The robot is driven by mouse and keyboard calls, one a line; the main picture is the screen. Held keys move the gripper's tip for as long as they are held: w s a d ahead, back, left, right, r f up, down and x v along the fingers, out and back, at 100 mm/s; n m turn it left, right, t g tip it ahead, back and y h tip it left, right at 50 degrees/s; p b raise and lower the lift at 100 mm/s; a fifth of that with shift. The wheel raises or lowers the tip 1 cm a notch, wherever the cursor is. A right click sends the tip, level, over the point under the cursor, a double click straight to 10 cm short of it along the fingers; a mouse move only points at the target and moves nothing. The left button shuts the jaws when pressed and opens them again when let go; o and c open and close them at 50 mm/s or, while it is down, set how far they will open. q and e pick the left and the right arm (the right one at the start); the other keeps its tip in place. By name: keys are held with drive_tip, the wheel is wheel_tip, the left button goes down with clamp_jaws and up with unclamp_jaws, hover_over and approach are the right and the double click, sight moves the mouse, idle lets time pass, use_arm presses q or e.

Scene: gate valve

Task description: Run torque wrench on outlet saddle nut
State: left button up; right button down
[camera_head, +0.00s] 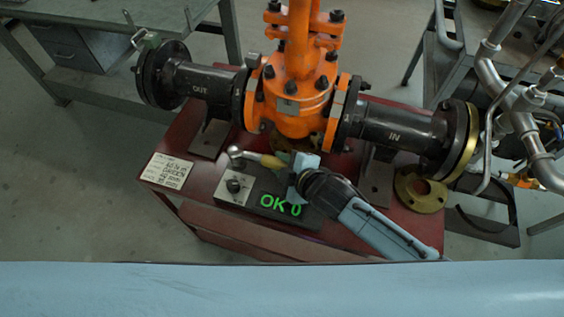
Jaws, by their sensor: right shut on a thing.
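The orange gate valve (297,95) stands on a dark red bench (170,200). Its black outlet pipe marked OUT (205,82) runs left and rests on a dark saddle bracket (210,138). I cannot make out the outlet saddle nut. My right gripper (288,166) reaches in from the lower right and is shut on the torque wrench (258,158). The wrench has a yellow grip and a metal head pointing left, close to the foot of the outlet saddle. I cannot tell whether its head touches anything. My left gripper is not in view.
A dark box (250,204) with a knob plate and a green "OK 0" display sits under the wrench. A written card (167,171) lies at the left. The inlet pipe (400,127) and a loose brass flange (421,190) are at the right. Metal pipework crowds the far right.

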drive_tip(key=shift+w+a+r, duration=0.1)
drive_tip(key=shift+r, duration=0.05)
drive_tip(key=c, duration=1.1)
unclamp_jaws()
drive_tip(key=shift+o, duration=0.4)
drive_tip(key=shift+f, duration=0.3)
drive_tip(key=p+v, duration=0.2)
drive_tip(key=v, duration=0.6)
drive_tip(key=shift+r, duration=0.15)
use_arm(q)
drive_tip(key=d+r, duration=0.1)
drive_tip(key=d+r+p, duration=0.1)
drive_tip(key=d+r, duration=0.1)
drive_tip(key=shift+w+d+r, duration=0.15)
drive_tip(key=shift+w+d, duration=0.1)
use_arm(e)
drive_tip(key=v, duration=0.5)
drive_tip(key=shift+s+r, duration=0.15)
drive_tip(key=shift+s, duration=0.1)
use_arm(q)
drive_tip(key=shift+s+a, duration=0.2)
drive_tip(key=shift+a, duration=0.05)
